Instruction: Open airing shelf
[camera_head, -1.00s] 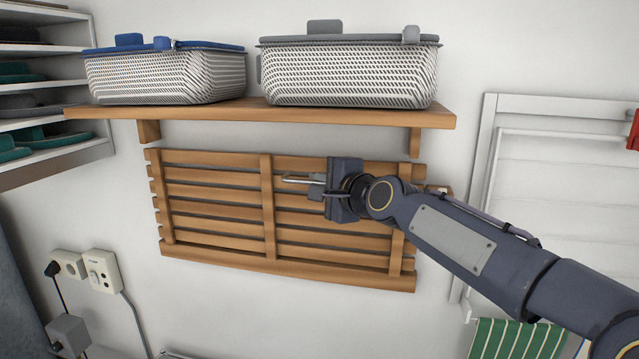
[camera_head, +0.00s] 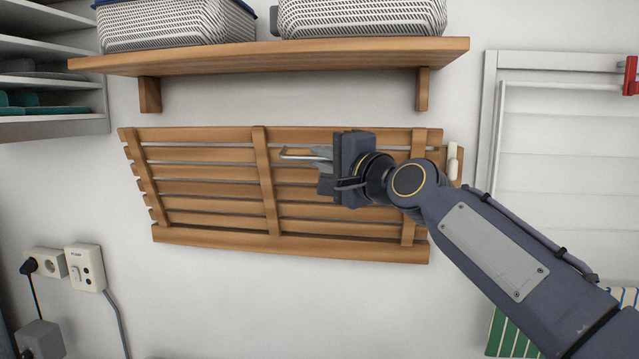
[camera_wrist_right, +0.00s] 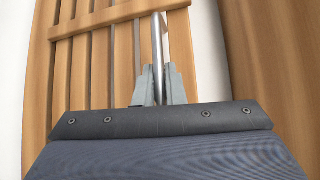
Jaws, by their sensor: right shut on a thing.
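The airing shelf (camera_head: 262,190) is a slatted wooden panel on the wall below a fixed shelf. Its top edge leans out from the wall toward me, and its bottom edge stays by the wall, so it is partly folded down. A thin metal handle (camera_head: 296,155) is near its top edge. My right gripper (camera_head: 324,168) is shut on the handle, in front of the slats. In the right wrist view the handle (camera_wrist_right: 157,35) runs between the closed fingers (camera_wrist_right: 160,88). My right gripper and forearm hide part of the panel's right side. My left gripper is out of view.
A fixed wooden shelf (camera_head: 280,58) with two lidded baskets is above the panel. A small white fitting on a wooden block (camera_head: 452,162) is right of the panel. A white rack (camera_head: 560,140) hangs at right. Sockets (camera_head: 84,267) are at lower left. The wall below the panel is bare.

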